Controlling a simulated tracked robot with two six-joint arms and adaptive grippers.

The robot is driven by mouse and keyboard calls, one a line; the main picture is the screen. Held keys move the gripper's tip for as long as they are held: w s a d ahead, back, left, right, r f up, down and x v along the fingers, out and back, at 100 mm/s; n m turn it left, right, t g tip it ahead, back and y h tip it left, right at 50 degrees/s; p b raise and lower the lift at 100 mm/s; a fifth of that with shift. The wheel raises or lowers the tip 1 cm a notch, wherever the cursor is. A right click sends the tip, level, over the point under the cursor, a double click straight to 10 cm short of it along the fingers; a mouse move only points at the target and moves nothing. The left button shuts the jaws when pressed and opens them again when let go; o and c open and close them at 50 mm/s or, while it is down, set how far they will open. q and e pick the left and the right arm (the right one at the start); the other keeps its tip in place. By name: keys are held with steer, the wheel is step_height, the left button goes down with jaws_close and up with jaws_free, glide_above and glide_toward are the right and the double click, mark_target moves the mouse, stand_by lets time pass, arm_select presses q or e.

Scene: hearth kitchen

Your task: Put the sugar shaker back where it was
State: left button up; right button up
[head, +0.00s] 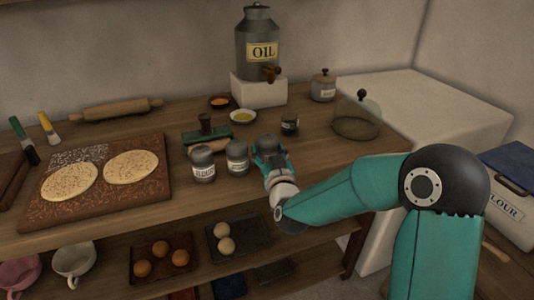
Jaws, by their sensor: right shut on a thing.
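Two grey shakers with white labels and domed tops stand upright on the wooden worktop. The left shaker (203,165) has a label that seems to read FLOUR. The right one, which I take for the sugar shaker (237,158), has a label too small to read. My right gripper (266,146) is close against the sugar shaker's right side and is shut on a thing. The gripper's own body hides the grip, so the contact is not clearly visible. My left gripper is not in view.
A board (100,187) with two dough rounds lies at left. A glass dome (356,122) stands at right. Bare worktop lies right of my gripper.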

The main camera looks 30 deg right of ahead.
steer(key=o, duration=0.8)
steer(key=shift+o, duration=0.8)
